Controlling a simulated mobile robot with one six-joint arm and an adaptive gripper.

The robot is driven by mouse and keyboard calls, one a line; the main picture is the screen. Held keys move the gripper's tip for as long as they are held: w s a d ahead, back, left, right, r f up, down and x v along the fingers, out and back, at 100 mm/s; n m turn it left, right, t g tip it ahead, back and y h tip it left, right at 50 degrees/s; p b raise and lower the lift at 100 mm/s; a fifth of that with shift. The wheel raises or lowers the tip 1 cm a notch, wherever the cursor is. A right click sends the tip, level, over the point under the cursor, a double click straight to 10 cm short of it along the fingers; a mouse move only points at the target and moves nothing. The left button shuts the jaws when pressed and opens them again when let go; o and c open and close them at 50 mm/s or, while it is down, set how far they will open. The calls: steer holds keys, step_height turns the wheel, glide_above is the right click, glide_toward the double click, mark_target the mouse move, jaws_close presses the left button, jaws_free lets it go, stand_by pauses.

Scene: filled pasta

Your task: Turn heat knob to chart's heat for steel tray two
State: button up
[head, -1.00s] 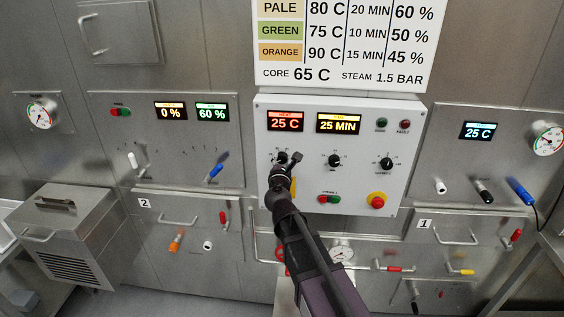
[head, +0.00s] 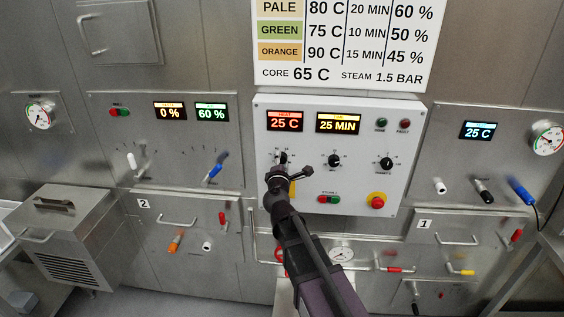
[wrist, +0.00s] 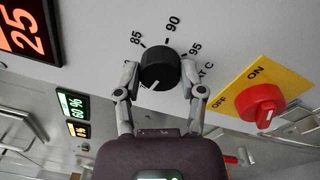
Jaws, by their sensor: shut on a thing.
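The black heat knob (wrist: 160,70) sits on the white control panel, between my gripper's two fingers (wrist: 158,74) in the wrist view. The fingers are shut on its sides. Its white mark points to the lower left, away from the visible 85, 90 and 95. In the head view my gripper (head: 287,174) partly covers the knob (head: 283,157). The heat display (head: 285,121) reads 25 C. The chart (head: 345,45) lists pale 80 C, green 75 C and orange 90 C. The hatch labelled 2 (head: 144,203) is at lower left; no steel tray is identifiable.
A steel box (head: 75,235) stands at left.

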steer(key=o, duration=1.2)
steer(key=shift+c, duration=0.2)
